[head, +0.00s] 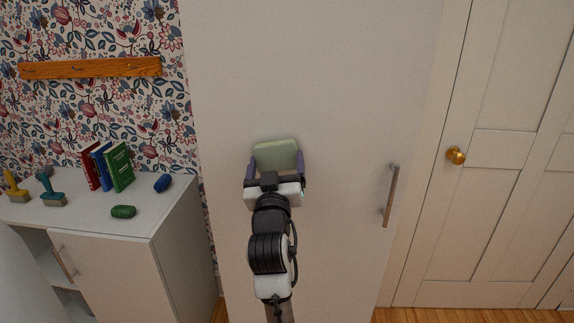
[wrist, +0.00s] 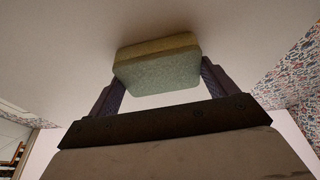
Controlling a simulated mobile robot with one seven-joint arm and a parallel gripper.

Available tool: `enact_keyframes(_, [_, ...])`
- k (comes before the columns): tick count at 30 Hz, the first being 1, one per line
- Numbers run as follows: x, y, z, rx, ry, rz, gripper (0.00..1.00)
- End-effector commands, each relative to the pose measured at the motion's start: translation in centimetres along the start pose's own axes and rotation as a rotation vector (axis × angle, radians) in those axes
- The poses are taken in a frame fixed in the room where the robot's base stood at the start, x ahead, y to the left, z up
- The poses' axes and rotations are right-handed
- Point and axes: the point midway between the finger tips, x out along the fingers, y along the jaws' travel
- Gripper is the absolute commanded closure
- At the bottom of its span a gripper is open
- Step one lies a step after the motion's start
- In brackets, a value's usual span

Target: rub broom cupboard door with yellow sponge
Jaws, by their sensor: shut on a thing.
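The yellow sponge (head: 276,154) is a small block with a pale green face in the head view. In the wrist view the sponge (wrist: 157,66) shows a yellowish layer on its far side and a grey-green layer nearer me. My gripper (head: 275,172) is shut on the sponge, one purple finger on each side. The gripper also shows in the wrist view (wrist: 160,85). The broom cupboard door (head: 320,90) is a tall, plain pale panel with a vertical bar handle (head: 390,196) on its right. The sponge is at the door's surface; whether it touches is hard to tell.
A white low cabinet (head: 140,225) stands left, bearing red, blue and green books (head: 107,166), a green roll-like item (head: 123,212), a blue one (head: 163,183) and brush-like tools (head: 52,190). A panelled door with a brass knob (head: 456,156) is at right.

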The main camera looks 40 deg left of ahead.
Motion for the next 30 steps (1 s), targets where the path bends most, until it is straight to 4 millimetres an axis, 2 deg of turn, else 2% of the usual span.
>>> enact_keyframes(3, [0.0, -0.9, -0.1, 0.002, -0.002, -0.005, 0.4])
enact_keyframes(15, [-0.2, -0.8, -0.3, 0.0, 0.001, 0.002, 0.4])
enact_keyframes(30, [-4.8, -0.7, -1.7, -0.001, 0.002, 0.003, 0.4])
